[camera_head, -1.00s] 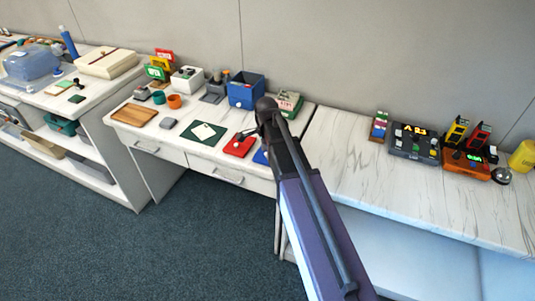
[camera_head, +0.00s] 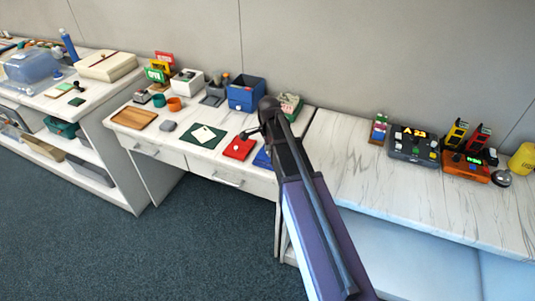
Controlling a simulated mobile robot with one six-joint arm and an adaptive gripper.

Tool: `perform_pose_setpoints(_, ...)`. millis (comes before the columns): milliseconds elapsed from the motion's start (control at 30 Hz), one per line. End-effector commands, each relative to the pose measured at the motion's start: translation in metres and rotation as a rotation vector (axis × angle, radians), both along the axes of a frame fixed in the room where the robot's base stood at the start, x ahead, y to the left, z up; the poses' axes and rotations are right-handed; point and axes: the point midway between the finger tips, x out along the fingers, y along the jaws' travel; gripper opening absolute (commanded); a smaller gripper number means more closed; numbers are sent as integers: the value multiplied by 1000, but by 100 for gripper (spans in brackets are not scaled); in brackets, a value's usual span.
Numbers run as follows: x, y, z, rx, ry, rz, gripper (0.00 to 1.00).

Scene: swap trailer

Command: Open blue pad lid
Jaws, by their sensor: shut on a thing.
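The blue pad (camera_head: 262,158) lies at the front edge of the marble-topped desk, just right of the red pad (camera_head: 239,149). My arm covers most of it, and only its left part shows. My gripper (camera_head: 251,132) is mostly hidden behind my own arm. A small dark part of it seems to show just above the pads, and it is shut at the blue pad. The fingertips and their contact with the lid are hidden, and I cannot tell how far the lid is raised.
A green mat (camera_head: 202,136) with a white card lies left of the red pad. A blue open box (camera_head: 246,92) stands behind the pads. A wooden tray (camera_head: 134,117) is at the left. Control boxes (camera_head: 414,146) stand on the right counter, whose middle is clear.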

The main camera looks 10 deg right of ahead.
Motion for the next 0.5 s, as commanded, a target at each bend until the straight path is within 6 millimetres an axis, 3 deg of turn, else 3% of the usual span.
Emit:
perform_pose_setpoints(33,12,-7,0,-1,1,-3,0)
perform_pose_setpoints(200,28,-20,0,-1,1,-2,0)
perform_pose_setpoints(500,28,-21,0,-1,1,-1,0)
